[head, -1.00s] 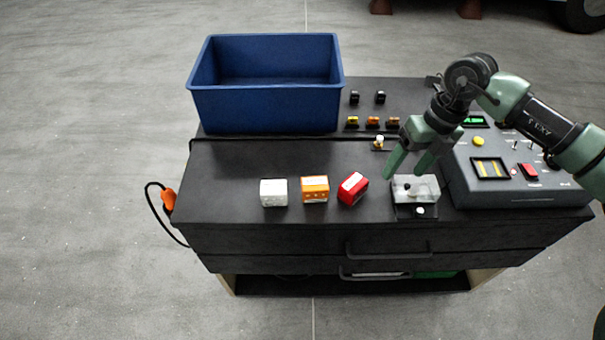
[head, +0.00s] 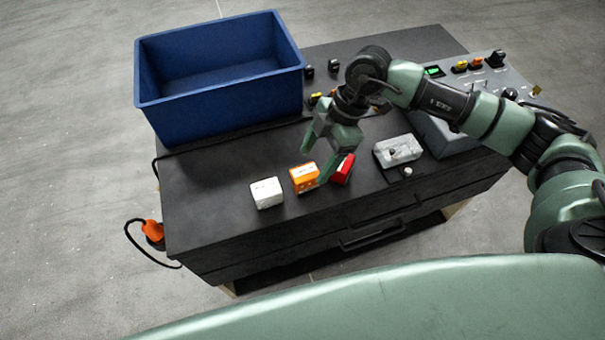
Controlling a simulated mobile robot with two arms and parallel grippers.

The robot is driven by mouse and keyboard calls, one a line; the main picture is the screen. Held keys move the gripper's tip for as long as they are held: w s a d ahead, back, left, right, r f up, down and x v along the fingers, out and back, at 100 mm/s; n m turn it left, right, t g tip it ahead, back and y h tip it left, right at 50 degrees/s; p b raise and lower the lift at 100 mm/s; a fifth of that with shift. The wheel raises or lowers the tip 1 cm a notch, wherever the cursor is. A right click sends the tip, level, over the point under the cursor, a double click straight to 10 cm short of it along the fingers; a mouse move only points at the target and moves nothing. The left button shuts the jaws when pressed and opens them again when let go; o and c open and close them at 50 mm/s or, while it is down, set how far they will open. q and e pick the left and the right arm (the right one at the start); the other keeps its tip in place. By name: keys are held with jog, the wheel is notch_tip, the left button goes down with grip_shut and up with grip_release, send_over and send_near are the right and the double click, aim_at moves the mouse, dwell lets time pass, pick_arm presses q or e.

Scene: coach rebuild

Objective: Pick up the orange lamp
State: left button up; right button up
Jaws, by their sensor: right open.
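The orange lamp (head: 304,179) is a small block with a white top label, standing on the black cabinet top between a white lamp (head: 266,193) and a red lamp (head: 345,170). My right gripper (head: 316,166) is open and empty, with its fingers pointing down just above and behind the orange lamp. One finger reaches down between the orange and red lamps and covers part of the red one. I cannot tell whether it touches either. My left gripper is not in view.
A blue bin (head: 220,112) stands at the back left of the cabinet (head: 200,215). A clear-topped fixture (head: 397,150) and a grey control panel (head: 445,136) are to the right. An orange plug (head: 153,231) with a cable hangs at the left side.

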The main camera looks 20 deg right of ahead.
aim_at(306, 172)
jog(key=shift+a+f, duration=0.2)
jog(key=shift+f, duration=0.25)
jog(key=p+x, duration=0.2)
jog(key=x, duration=0.2)
jog(key=shift+w+a+f, duration=0.15)
jog(key=shift+a+f, duration=0.05)
jog(key=shift+a, duration=0.05)
jog(key=shift+f, duration=0.25)
jog(key=c, duration=1.3)
grip_shut()
jog(key=shift+r, duration=0.15)
